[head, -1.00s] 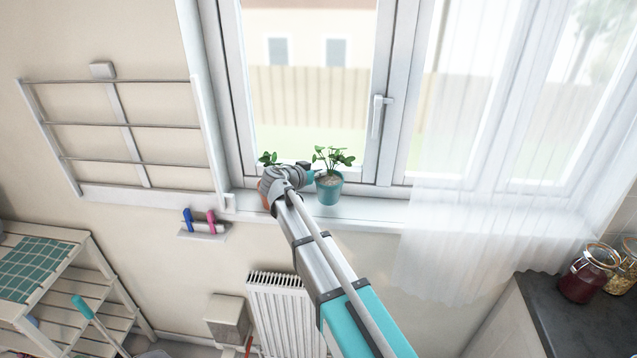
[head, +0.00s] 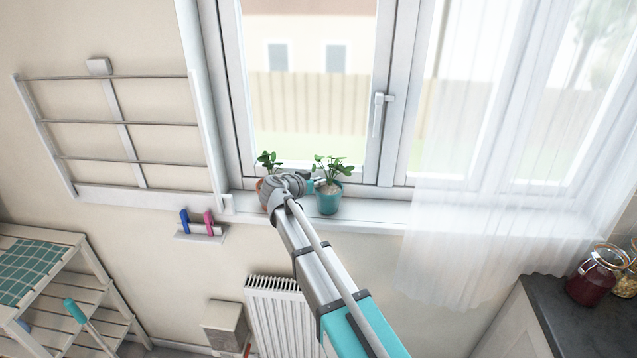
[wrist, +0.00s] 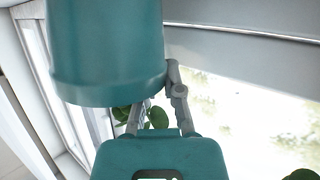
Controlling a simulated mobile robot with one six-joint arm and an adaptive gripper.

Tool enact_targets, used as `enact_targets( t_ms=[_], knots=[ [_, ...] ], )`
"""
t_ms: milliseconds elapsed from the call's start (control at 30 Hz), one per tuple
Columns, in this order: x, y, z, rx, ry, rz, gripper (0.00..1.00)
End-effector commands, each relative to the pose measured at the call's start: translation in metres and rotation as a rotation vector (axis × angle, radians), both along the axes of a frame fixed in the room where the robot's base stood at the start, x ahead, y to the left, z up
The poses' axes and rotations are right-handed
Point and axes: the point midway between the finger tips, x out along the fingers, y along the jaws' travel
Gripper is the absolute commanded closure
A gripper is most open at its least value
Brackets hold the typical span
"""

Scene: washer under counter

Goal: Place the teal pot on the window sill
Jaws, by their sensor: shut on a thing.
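The teal pot (head: 329,201) holds a leafy green plant and is upright at the window sill (head: 375,213). Its base is at or very close to the sill's surface; I cannot tell whether it touches. My gripper (head: 314,187) is shut on the pot's left side near the rim. In the wrist view the teal pot (wrist: 107,50) fills the upper left, appearing upside down. My gripper's grey fingers (wrist: 162,103) are at its rim, partly hidden by the pot.
An orange-brown pot (head: 260,186) with a plant stands just left, mostly hidden behind my wrist. A sheer curtain (head: 480,150) hangs over the right part of the sill. A window handle (head: 378,115) is above. A radiator (head: 285,310) is below.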

Motion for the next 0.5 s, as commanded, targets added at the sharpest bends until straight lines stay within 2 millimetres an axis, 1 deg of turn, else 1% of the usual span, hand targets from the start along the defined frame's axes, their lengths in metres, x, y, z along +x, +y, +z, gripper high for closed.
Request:
enact_targets(
  t_ms=[167,200,367,500],
  knots=[
    [-0.0002,0.0009,-0.005,-0.001,0.0,0.001,1.0],
    [-0.0003,0.0009,-0.0047,0.0,0.0,0.001,0.87],
    [-0.0003,0.0008,-0.0042,0.0,0.0,0.001,0.57],
    [-0.0003,0.0008,-0.0042,0.0,0.0,0.001,0.56]
  ],
)
